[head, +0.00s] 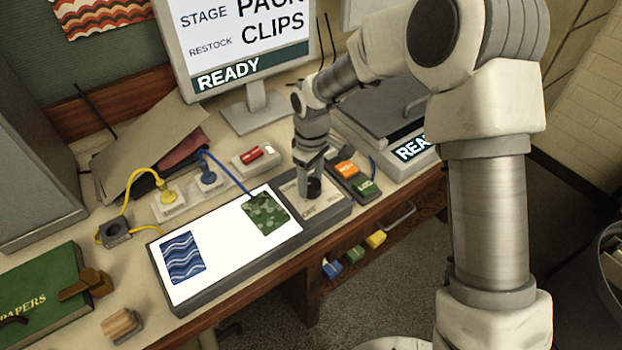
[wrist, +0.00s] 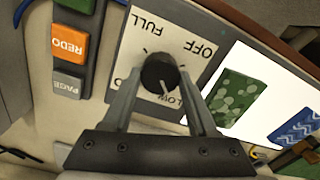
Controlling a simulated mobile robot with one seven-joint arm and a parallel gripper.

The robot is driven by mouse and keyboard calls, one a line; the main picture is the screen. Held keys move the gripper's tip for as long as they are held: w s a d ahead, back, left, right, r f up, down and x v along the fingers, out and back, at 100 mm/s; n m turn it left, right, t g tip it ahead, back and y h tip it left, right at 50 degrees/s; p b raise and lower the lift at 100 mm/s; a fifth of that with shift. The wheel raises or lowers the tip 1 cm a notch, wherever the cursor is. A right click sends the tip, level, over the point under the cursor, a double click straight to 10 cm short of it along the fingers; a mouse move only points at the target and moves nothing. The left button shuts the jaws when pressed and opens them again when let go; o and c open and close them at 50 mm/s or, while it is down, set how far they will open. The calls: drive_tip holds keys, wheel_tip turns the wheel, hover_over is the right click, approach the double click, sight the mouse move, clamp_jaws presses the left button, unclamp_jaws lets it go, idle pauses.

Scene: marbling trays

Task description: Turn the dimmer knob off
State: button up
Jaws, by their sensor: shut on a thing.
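The dimmer knob (wrist: 160,73) is a round black knob on a pale panel (wrist: 205,28) printed FULL, OFF and LOW, upside down in the wrist view. A white mark on the knob points down in that view, toward the LOW print. My gripper (wrist: 161,78) has one finger on each side of the knob and is shut on it. In the head view, my gripper (head: 312,176) reaches down onto the knob (head: 314,188) at the right end of the light box. Part of the panel's lettering is hidden by the fingers.
The lit white light box (head: 205,284) holds a blue wavy sheet (head: 183,257) and a green spotted sheet (head: 265,213). Orange and green buttons (head: 345,169) sit right of the panel. Plugs with yellow and blue cords (head: 168,196) lie behind. A monitor (head: 250,105) stands at the back.

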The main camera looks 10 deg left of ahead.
drive_tip(key=n, duration=0.3)
drive_tip(key=shift+r+n+p, duration=0.1)
drive_tip(key=shift+n+p, duration=0.2)
drive_tip(key=shift+n, duration=0.1)
drive_tip(key=n+p, duration=0.1)
drive_tip(key=n, duration=0.2)
drive_tip(key=shift+n, duration=0.3)
drive_tip(key=n+p, duration=0.1)
drive_tip(key=n, duration=0.2)
drive_tip(key=shift+s+n, duration=0.1)
drive_tip(key=shift+n, duration=0.2)
drive_tip(key=shift+n+p, duration=0.65)
drive_tip(key=shift+n, duration=1.25)
drive_tip(key=o, duration=1.4)
